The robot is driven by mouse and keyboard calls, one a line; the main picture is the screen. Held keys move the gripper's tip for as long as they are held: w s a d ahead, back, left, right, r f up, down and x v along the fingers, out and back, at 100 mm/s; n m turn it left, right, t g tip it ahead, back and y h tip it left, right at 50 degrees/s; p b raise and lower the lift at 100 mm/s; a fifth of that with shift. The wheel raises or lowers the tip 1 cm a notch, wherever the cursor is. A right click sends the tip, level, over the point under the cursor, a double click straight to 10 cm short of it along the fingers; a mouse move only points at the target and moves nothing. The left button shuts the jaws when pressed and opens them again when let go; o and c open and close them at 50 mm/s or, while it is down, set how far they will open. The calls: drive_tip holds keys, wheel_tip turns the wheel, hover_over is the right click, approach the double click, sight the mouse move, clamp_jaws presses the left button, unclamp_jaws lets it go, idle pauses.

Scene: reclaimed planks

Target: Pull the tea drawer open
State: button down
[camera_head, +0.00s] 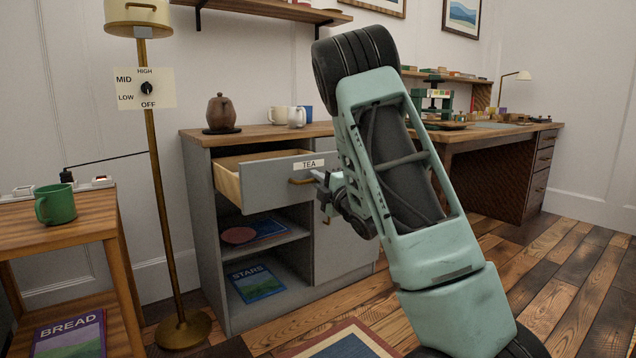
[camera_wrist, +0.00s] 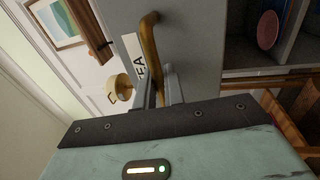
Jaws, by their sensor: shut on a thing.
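The tea drawer (camera_head: 256,180) has a grey front with a white TEA label (camera_head: 308,164). It stands partly open from the grey cabinet (camera_head: 214,262), and its pale wooden inside shows. Its brass handle (camera_head: 301,181) is at the right part of the front. My gripper (camera_head: 318,177) reaches the handle from the right. In the wrist view my gripper (camera_wrist: 168,88) is shut on the brass handle (camera_wrist: 149,48), with the TEA label (camera_wrist: 134,58) beside it. The head view shows the fingertips only small.
Open shelves below hold a STARS book (camera_head: 256,282). A brass lamp (camera_head: 160,200) and a side table (camera_head: 75,222) with a green mug (camera_head: 56,204) stand at left. A desk (camera_head: 490,140) is at right.

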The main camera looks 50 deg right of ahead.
drive_tip(key=c, duration=1.7)
unclamp_jaws()
drive_tip(key=b+v, duration=1.5)
drive_tip(key=v, duration=0.2)
drive_tip(key=shift+s+f, duration=0.15)
drive_tip(key=shift+s, duration=0.05)
drive_tip(key=shift+w, duration=0.1)
